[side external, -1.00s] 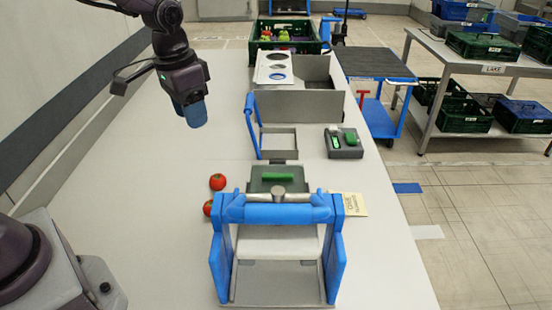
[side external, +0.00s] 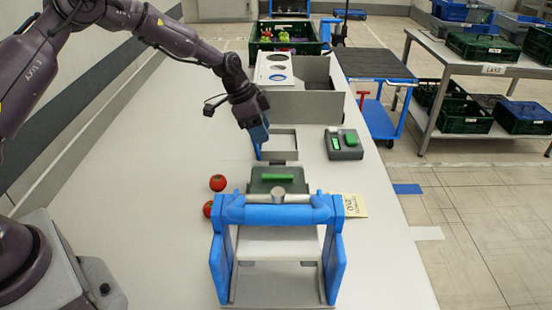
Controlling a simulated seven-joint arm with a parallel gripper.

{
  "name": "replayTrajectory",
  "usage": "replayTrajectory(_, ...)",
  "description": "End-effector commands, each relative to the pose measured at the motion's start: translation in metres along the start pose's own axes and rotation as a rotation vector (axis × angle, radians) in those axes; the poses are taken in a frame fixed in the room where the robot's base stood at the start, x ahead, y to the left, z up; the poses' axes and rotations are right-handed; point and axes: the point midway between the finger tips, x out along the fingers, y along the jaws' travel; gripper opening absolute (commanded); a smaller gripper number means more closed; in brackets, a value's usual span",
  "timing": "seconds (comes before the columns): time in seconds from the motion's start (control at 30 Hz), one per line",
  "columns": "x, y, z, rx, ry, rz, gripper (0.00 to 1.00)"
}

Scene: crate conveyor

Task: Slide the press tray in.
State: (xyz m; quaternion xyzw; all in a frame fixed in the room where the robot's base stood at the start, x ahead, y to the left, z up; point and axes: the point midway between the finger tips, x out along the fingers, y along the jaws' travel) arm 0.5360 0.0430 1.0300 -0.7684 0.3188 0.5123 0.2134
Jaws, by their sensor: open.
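The press (side external: 278,214) has a blue frame with a silver crossbar and stands at the near middle of the table. The dark grey-green press tray (side external: 258,186) sticks out from its far side, with a green bar (side external: 277,177) on it. I cannot tell whether the bar is a handle or a separate item. My gripper (side external: 259,134) points down beyond the tray, above and apart from it. Its blue fingers are open and hide part of a blue lever. The tray's near edge is hidden behind the press frame.
A grey open frame (side external: 283,156) with the blue lever stands beyond the tray. Two tomatoes (side external: 217,183) lie left of it. A small grey box with green parts (side external: 343,144) and a paper card (side external: 355,205) are to the right. A grey bin (side external: 318,103) stands further back.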

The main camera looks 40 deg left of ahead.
Motion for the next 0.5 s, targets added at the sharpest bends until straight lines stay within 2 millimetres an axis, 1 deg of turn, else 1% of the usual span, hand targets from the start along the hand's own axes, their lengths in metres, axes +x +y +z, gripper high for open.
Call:
replayTrajectory(0.03, 0.013, 0.001, 0.001, -0.001, -0.003, 0.005, 0.45)
replayTrajectory(0.1, 0.029, 0.001, 0.001, 0.000, -0.003, 0.003, 0.45)
replayTrajectory(0.3, 0.068, 0.001, 0.001, -0.001, -0.002, 0.003, 0.45)
replayTrajectory(0.4, 0.082, 0.001, 0.001, -0.001, -0.003, 0.002, 0.45)
replayTrajectory(0.5, 0.092, 0.000, 0.001, -0.002, -0.002, 0.001, 0.45)
